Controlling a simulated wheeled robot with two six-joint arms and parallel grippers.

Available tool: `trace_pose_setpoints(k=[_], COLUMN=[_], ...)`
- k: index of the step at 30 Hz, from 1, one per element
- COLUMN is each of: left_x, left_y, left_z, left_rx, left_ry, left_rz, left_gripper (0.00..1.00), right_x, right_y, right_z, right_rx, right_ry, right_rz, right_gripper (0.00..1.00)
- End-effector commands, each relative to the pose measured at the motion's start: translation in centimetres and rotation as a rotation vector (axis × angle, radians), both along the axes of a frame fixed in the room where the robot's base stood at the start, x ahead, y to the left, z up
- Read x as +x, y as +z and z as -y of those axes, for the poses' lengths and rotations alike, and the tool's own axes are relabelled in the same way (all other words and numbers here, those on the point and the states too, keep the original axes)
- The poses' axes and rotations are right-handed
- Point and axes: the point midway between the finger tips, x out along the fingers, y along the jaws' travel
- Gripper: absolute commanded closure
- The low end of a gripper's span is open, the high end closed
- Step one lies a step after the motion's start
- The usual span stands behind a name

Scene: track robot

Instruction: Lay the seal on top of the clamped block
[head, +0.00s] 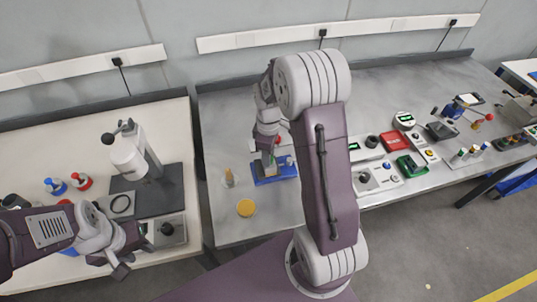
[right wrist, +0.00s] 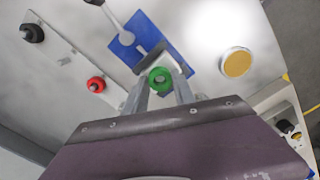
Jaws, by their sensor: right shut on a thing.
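My right gripper (right wrist: 161,92) is shut on a green ring, which I take as the seal (right wrist: 160,79). The ring shows a dark hole between the two fingers in the right wrist view. In the head view my right gripper (head: 268,152) is above the blue clamp base (head: 283,171) and hides much of it. The clamp base also shows in the right wrist view (right wrist: 128,50), beyond the ring. The block in the clamp is mostly hidden; I cannot tell whether the ring touches it. My left gripper (head: 118,268) is at the lower left, its jaw opening unclear.
A yellow disc (head: 246,208) lies in front of the clamp, and a small tan cone-shaped thing (head: 229,177) stands left of it. A press (head: 137,157) stands on the left bench. Control boxes (head: 377,176) and a red tray (head: 397,143) fill the bench further right.

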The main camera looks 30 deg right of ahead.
Motion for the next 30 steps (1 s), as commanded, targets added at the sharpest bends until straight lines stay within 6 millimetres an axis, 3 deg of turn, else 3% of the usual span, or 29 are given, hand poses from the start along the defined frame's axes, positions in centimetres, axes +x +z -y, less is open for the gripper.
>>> trace_pose_setpoints(k=[9, 10, 12, 23, 26, 30], left_x=[0.0, 0.0, 0.0, 0.0, 0.0, 0.0], left_y=[-0.2, -0.2, -0.1, 0.2, 0.3, 0.8], left_z=[0.0, 0.0, 0.0, 0.0, 0.0, 0.0], left_rx=[0.000, 0.000, 0.000, 0.000, 0.000, 0.000], left_ry=[0.000, 0.000, 0.000, 0.000, 0.000, 0.000], left_rz=[0.000, 0.000, 0.000, 0.000, 0.000, 0.000], left_gripper=[0.64, 0.64, 0.64, 0.64, 0.64, 0.64], right_x=[0.0, 0.0, 0.0, 0.1, 0.2, 0.2], right_y=[-0.3, -0.3, -0.3, 0.4, 2.1, 5.9], right_z=[0.0, 0.0, 0.0, 0.0, 0.1, 0.1], right_rx=[0.000, 0.000, -0.001, -0.001, -0.001, -0.001], right_ry=[0.000, 0.000, 0.000, 0.000, 0.000, 0.000], right_rz=[0.001, 0.001, 0.002, 0.002, 0.007, 0.009], right_gripper=[1.00, 0.66, 0.47, 0.47, 0.47, 0.47])
